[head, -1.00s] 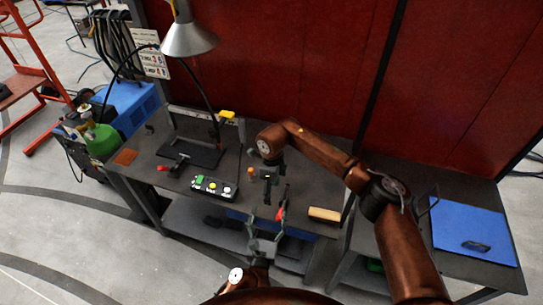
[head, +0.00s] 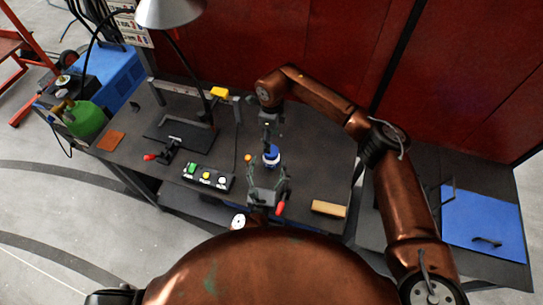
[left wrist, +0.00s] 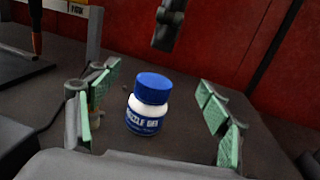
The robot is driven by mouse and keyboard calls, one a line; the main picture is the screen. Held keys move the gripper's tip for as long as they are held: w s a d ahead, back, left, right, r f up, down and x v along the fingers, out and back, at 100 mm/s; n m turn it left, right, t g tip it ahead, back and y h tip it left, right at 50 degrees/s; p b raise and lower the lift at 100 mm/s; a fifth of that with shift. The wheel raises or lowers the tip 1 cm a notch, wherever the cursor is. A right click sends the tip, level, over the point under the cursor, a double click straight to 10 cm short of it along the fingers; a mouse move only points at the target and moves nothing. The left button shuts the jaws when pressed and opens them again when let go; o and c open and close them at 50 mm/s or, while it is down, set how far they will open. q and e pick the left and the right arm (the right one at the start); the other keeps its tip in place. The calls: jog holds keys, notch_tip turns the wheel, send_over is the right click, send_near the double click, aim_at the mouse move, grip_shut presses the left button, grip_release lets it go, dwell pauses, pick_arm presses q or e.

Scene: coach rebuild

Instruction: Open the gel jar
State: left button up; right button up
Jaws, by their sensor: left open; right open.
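The gel jar (head: 271,158) is a small white jar with a blue lid, standing upright on the dark workbench (head: 315,165). In the left wrist view the jar (left wrist: 147,115) shows its blue label, and its lid is on. My left gripper (head: 268,173) is open, on the near side of the jar. In the left wrist view its green-padded fingers (left wrist: 158,115) stand left and right of the jar, not touching it. My right gripper (head: 267,138) points down above and just behind the jar, clear of the lid; it also shows in the left wrist view (left wrist: 165,35).
A button box (head: 208,177) and a red-handled tool (head: 163,155) lie left of the jar. A small orange-topped item (head: 248,158) stands close to its left. A red-tipped tool (head: 281,208) and a wooden block (head: 328,208) are nearer. A lamp (head: 170,12) stands behind left.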

aim_at(270, 162)
pick_arm(q)
jog(key=f, duration=0.6)
jog(key=shift+w+f, duration=0.3)
jog(key=shift+f, duration=0.1)
pick_arm(e)
jog(key=shift+w+f, duration=0.2)
jog(key=shift+w, duration=0.1)
pick_arm(q)
jog(key=w, duration=0.4)
jog(key=w+d, duration=0.1)
jog(key=w, duration=0.1)
jog(key=shift+w+f, duration=0.1)
jog(key=shift+w, duration=0.45)
pick_arm(e)
jog(key=shift+s, duration=0.1)
pick_arm(q)
jog(key=shift+w, duration=0.15)
jog(key=shift+d, duration=0.1)
jog(key=shift+c, duration=0.3)
